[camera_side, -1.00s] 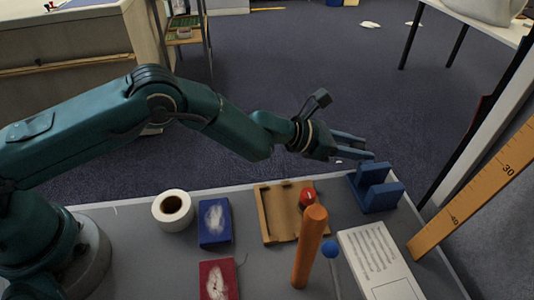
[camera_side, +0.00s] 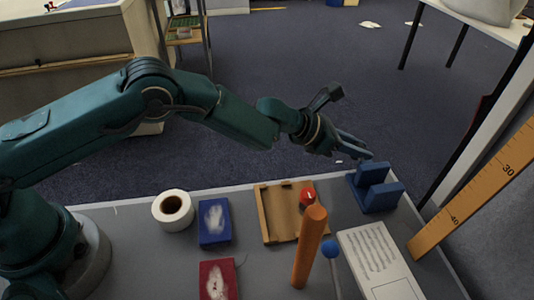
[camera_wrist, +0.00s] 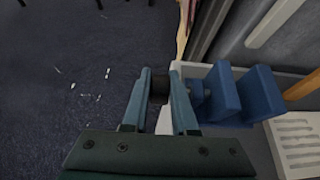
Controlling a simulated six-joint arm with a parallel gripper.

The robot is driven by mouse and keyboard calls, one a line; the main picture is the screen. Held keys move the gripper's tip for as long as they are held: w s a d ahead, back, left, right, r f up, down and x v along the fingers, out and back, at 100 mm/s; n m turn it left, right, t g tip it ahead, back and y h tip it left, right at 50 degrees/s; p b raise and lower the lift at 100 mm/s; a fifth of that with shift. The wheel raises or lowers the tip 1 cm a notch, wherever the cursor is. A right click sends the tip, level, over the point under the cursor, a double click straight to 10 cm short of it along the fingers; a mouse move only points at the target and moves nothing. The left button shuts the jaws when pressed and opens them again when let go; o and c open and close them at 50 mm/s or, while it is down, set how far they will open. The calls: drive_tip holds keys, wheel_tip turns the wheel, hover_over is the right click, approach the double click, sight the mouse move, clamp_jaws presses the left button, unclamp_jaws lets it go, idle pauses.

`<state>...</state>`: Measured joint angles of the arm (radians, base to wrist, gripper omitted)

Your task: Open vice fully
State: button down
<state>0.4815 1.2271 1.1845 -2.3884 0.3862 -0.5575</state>
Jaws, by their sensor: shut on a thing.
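The blue vice (camera_side: 375,190) stands at the table's far right corner, its two upright jaws apart with a gap between them. In the wrist view the vice (camera_wrist: 262,95) is right of my gripper (camera_wrist: 160,78). A dark round handle (camera_wrist: 159,90) sits between my fingertips, and they are shut on it. A short blue piece (camera_wrist: 197,90) lies between the handle and the near jaw. In the side view my gripper (camera_side: 362,149) is at the vice's upper left; the handle is hidden there.
A wooden tray (camera_side: 266,222) with a red round object (camera_side: 307,196) lies left of the vice. A tape roll (camera_side: 173,211) and blue box (camera_side: 215,221) are farther left.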

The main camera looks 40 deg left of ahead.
drive_tip(key=shift+f, duration=0.1)
drive_tip(key=c, duration=1)
unclamp_jaws()
drive_tip(key=shift+s, duration=0.1)
drive_tip(key=shift+v, duration=2.55)
